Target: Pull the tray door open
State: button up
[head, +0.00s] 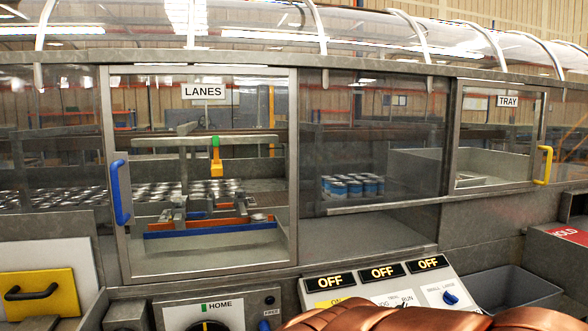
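The tray door (451,140) is a clear panel in a grey metal frame at the right of the machine, with a TRAY label (507,101) at its top. Its yellow handle (543,165) stands upright on the door's right edge. The door appears to sit closed in its opening. Behind its pane a pale tray-like surface (480,181) shows low down. My gripper is not in view; copper-coloured parts, seemingly of my arm, show at the bottom right edge, well below the door.
The LANES door (203,272) with a blue handle (120,192) is left. Several blue-banded cans (352,186) stand behind the middle glass.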

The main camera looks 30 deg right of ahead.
aim_at(501, 101)
jog(key=z, duration=2.85)
jog(key=k, duration=0.65)
jog(key=z, duration=0.7)
jog(key=i, duration=1.2)
jog(key=u, duration=0.75)
jog(key=i, duration=0.9)
jog(key=u, duration=0.95)
